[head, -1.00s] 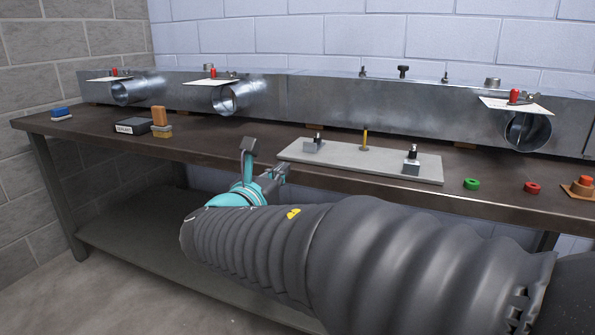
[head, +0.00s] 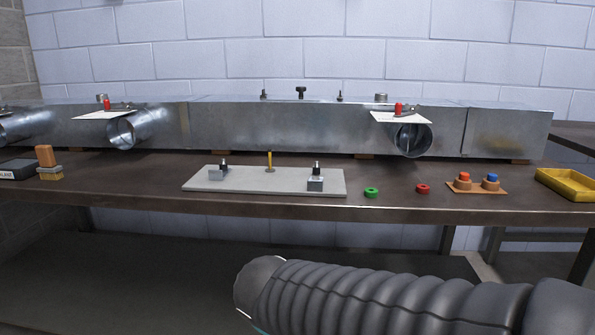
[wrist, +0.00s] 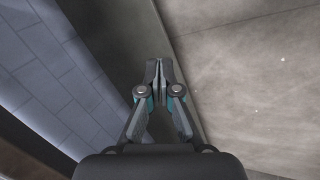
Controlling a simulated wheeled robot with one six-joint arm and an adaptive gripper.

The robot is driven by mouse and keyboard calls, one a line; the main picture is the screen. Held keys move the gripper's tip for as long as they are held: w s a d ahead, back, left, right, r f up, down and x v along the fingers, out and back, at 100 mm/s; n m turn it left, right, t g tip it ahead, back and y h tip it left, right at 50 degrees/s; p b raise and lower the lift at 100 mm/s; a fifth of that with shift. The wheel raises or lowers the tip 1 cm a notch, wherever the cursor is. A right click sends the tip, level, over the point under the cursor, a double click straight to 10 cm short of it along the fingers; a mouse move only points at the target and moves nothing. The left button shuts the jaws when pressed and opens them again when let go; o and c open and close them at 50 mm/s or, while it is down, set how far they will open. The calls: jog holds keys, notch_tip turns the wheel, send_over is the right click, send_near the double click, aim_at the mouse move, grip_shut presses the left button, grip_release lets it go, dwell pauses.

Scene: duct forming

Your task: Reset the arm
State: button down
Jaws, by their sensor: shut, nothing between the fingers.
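My arm, in a dark ribbed sleeve, reaches in from the lower right of the head view, low in front of the bench. The gripper end is hidden in that view. In the wrist view my gripper (wrist: 160,75) is shut with its fingertips together and nothing between them. Below it in that view are the dark lower shelf and the pale floor (wrist: 245,70). It touches nothing that I can see.
The bench (head: 400,212) holds a long metal duct (head: 290,127) with round collars, a grey plate (head: 250,183), a green ring (head: 371,193), a red ring (head: 422,188), a button block (head: 476,186), a brush (head: 47,163) and a yellow tray (head: 570,184). Space in front is free.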

jog(key=s+d+r+m+y, duration=0.1)
jog(key=s+d+r+m, duration=0.1)
jog(key=s+d+m, duration=0.2)
jog(key=s+d+r+m+y+p, duration=0.1)
jog(key=s+d+m, duration=0.4)
jog(key=d+m, duration=0.3)
jog(key=shift+d+r+t, duration=0.4)
jog(key=shift+d, duration=1.25)
